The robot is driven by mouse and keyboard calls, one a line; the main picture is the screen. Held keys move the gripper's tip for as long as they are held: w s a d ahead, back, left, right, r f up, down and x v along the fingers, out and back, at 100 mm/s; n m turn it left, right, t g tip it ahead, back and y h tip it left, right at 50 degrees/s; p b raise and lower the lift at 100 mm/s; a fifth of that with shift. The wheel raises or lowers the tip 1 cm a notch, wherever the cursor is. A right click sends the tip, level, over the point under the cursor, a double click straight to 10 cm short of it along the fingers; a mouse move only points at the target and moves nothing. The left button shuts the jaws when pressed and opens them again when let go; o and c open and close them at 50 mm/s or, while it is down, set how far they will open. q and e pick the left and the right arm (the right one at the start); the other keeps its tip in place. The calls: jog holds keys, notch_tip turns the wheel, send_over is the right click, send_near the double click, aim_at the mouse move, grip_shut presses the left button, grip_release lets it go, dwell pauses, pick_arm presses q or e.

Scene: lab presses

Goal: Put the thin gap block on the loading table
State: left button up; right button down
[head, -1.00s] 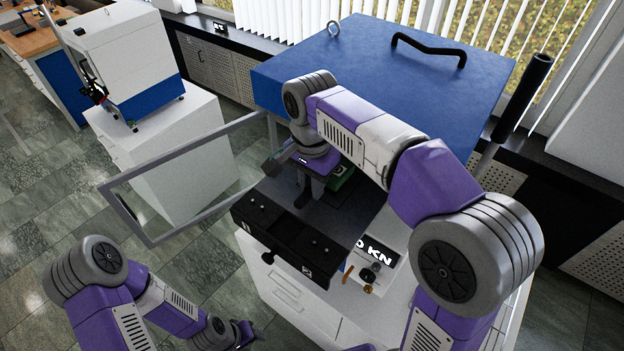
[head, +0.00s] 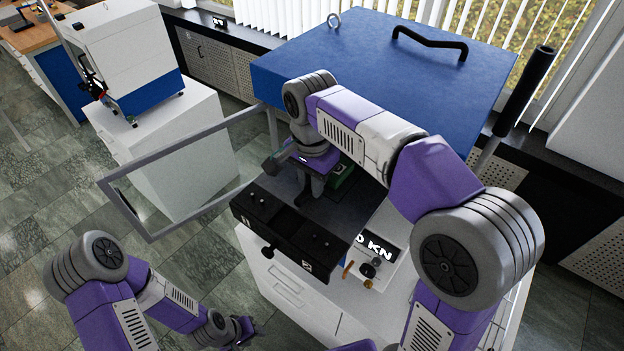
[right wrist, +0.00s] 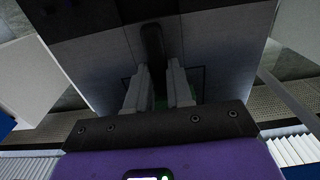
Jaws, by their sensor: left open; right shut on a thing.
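My right gripper (head: 312,186) reaches in under the blue press housing, over the dark plate behind the loading table. In the right wrist view its two fingers (right wrist: 161,90) are closed on a dark, narrow, rounded thing (right wrist: 153,45). I cannot tell whether this is the thin gap block; the hand hides much of it. A green piece (head: 343,175) lies just right of the gripper. The loading table (head: 285,236) is the black slab with marks 1 and 2 at the press front. My left gripper (head: 243,331) is open and empty, low in front of the cabinet.
The open guard door frame (head: 150,240) sticks out to the left of the press (head: 380,70). A long black-handled lever (head: 525,90) rises at its right. A KN display and knobs (head: 372,262) sit right of the loading table. A white machine (head: 125,60) stands behind left.

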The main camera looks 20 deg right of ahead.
jog(key=shift+f+b, duration=0.4)
jog(key=shift+f, duration=0.1)
dwell(0.5)
jog(key=c, duration=0.9)
grip_release()
notch_tip(320, 180, up, 8)
jog(key=shift+f+p, duration=0.2)
jog(key=shift+p, duration=0.3)
